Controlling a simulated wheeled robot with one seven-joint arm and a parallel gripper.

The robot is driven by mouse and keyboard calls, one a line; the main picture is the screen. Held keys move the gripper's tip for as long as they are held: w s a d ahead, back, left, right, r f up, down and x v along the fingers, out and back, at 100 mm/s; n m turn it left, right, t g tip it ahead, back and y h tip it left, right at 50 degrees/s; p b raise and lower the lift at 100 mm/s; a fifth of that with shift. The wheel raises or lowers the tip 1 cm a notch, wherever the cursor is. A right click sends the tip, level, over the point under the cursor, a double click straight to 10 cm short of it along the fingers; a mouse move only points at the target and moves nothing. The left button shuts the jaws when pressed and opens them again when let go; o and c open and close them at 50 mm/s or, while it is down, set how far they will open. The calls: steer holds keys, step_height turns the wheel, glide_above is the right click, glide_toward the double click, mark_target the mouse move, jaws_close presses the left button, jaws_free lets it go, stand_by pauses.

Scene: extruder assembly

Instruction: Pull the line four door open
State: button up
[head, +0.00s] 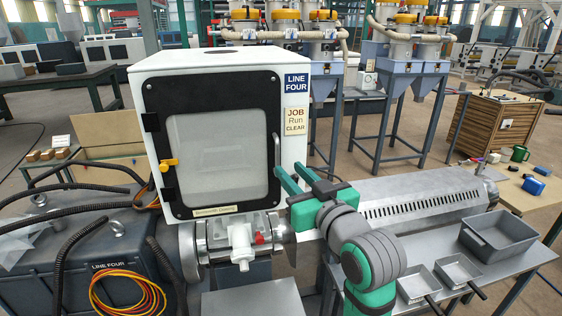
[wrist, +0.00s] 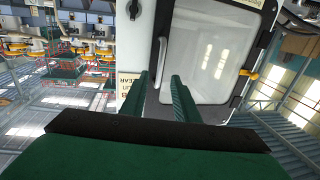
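The line four door (head: 222,98) is a black-framed panel with a pale window on the white cabinet (head: 205,60), and it looks closed. A LINE FOUR sign (head: 297,83) is on the cabinet to its right. The upright grey door handle (head: 277,152) is at the door's right edge. My gripper (head: 287,168) is open, with its green fingertips close to the handle's lower part. In the wrist view the handle (wrist: 161,62) appears between and just beyond the open fingertips (wrist: 160,75). I cannot tell whether they touch.
A yellow latch-like piece (head: 169,162) is at the door's left edge. A white fitting with a red part (head: 241,243) is below the door. A slotted metal barrel cover (head: 420,200) extends to the right. A grey tray (head: 497,236) and scoops (head: 418,285) lie at the lower right.

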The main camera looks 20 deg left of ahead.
mark_target(278, 159)
steer(key=x, duration=0.6)
steer(key=shift+w+a, duration=0.2)
jaws_close()
